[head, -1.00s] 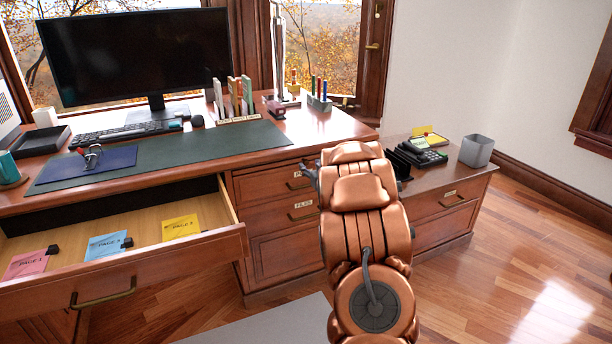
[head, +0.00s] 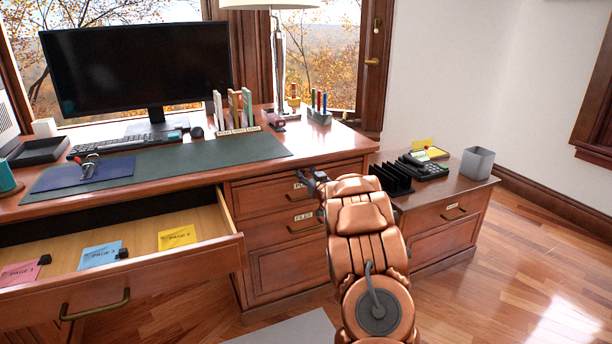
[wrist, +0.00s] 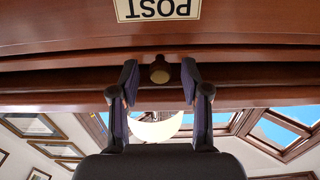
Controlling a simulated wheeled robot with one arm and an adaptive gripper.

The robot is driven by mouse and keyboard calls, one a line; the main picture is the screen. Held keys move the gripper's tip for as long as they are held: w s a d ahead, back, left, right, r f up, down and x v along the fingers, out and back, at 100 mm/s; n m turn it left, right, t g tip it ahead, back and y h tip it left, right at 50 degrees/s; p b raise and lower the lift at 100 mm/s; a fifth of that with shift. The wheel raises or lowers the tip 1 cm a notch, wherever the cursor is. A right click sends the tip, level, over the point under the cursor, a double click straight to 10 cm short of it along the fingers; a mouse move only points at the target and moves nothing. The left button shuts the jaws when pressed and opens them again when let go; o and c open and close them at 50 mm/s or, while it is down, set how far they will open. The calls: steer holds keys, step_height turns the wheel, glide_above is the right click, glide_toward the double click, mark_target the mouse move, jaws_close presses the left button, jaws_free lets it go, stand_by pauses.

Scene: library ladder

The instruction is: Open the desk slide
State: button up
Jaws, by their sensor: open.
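The desk slide (wrist: 80,77) shows in the wrist view as a thin wooden strip beside the drawer front labelled POST (wrist: 158,9); this view is upside down. A small round brass knob (wrist: 159,69) sits on the strip. My gripper (wrist: 160,82) is open, with one dark finger on each side of the knob and a visible gap on both sides. In the head view my gripper (head: 311,178) is at the desk's right drawer stack, just under the desktop edge. The slide and knob are hard to make out there. The slide looks flush with the desk front.
A wide drawer (head: 140,274) stands open at the left, holding pink, blue and yellow notes. A low cabinet (head: 440,212) with a black sorter (head: 393,178), phone and grey bin (head: 478,163) stands right. Wooden floor (head: 500,270) is clear at the right.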

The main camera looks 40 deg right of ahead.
steer(key=shift+w+d, duration=0.15)
steer(key=shift+w, duration=0.35)
jaws_close()
stand_by(0.5)
